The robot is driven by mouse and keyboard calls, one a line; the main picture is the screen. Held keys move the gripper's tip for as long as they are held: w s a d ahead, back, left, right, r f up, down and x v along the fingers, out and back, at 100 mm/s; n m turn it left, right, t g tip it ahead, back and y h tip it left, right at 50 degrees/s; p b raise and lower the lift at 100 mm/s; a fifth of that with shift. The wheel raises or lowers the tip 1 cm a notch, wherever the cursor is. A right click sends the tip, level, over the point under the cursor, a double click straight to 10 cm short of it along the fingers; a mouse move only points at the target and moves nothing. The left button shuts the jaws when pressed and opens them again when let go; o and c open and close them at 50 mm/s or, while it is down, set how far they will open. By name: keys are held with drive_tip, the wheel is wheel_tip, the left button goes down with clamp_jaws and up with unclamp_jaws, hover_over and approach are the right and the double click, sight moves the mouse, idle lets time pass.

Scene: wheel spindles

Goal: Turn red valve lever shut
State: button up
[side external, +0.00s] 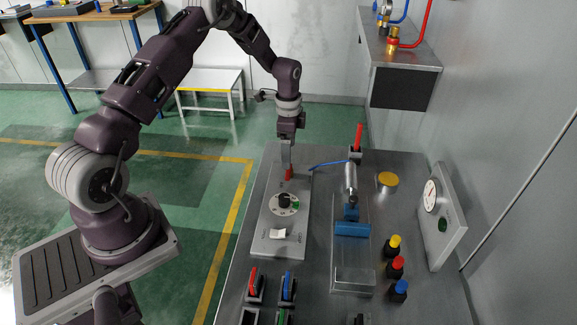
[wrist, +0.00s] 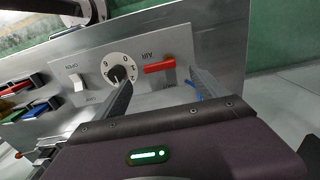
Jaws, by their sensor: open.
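The red lever (side external: 289,174) stands at the far end of a grey control panel (side external: 268,245). In the wrist view the red lever (wrist: 160,66) lies across the panel (wrist: 190,45) beside upside-down lettering that reads AIR. My gripper (side external: 287,163) points down just above the lever in the side view. In the wrist view my gripper (wrist: 162,80) is open and empty, with one finger to the left of the lever and one to the right. The lever shows between the fingertips; I cannot tell whether either finger touches it.
A black knob on a white dial (side external: 284,203) and a white rocker switch (side external: 279,234) share the panel. To the right are a blue-and-silver cylinder device (side external: 351,205), another red handle (side external: 358,137), a gauge (side external: 431,196) and several coloured buttons. Red and blue levers stand in front.

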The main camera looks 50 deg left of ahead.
sight(289, 175)
wheel_tip(289, 175, down, 7)
drive_tip(key=shift+r, duration=0.15)
drive_tip(key=shift+c, duration=0.2)
drive_tip(key=c, duration=1.3)
drive_tip(key=shift+c, duration=0.2)
